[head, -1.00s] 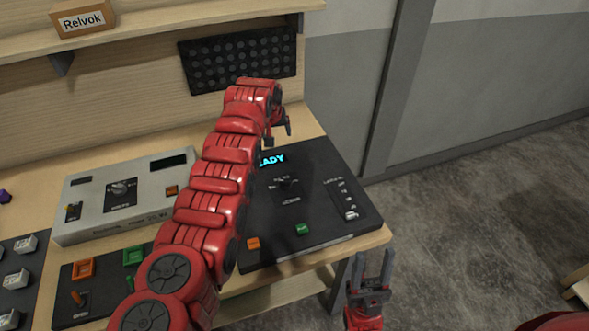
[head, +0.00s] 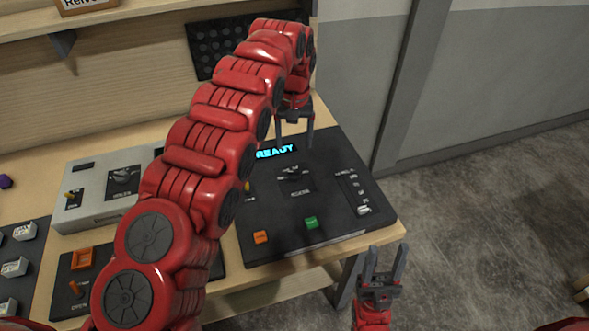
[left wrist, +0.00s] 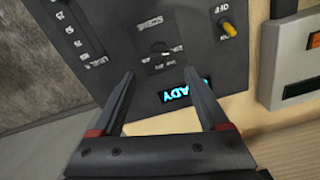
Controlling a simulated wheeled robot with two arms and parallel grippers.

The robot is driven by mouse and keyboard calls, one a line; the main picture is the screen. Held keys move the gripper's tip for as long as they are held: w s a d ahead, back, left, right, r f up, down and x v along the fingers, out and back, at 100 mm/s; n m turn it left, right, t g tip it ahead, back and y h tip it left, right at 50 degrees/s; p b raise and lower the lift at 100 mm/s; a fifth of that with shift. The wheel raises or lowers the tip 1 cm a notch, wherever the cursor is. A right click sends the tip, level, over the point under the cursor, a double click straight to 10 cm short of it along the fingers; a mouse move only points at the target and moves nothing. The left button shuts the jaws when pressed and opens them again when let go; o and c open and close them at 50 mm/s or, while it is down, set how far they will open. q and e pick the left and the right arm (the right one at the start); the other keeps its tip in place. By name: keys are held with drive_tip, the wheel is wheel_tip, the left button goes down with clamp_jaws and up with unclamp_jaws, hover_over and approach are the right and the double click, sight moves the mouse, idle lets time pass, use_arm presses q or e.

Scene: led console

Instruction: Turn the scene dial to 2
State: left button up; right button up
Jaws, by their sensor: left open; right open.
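The black console panel (head: 330,215) lies on the bench at the right, with a lit display (head: 275,151) reading READY. Its dark round dial (head: 293,174) sits below the display with small markings around it. In the left wrist view the dial (left wrist: 160,50) shows upside down, beyond the fingertips and between them. My left gripper (head: 295,142) is open and empty, above the panel's back edge near the display; it also shows in the left wrist view (left wrist: 158,75). My right gripper (head: 383,262) is open and empty in front of the bench's right corner.
The panel also has an orange button (head: 261,237), a green button (head: 311,222), a slider (head: 363,210) at right and a yellow toggle (left wrist: 229,29). A grey console (head: 90,190) stands to the left. A perforated board (head: 215,55) hangs behind. Open floor lies right.

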sight(294, 173)
use_arm(q)
wheel_tip(294, 173, down, 10)
drive_tip(key=p, duration=0.3)
drive_tip(key=shift+f+p, duration=0.3)
drive_tip(key=shift+f, duration=0.4)
clamp_jaws()
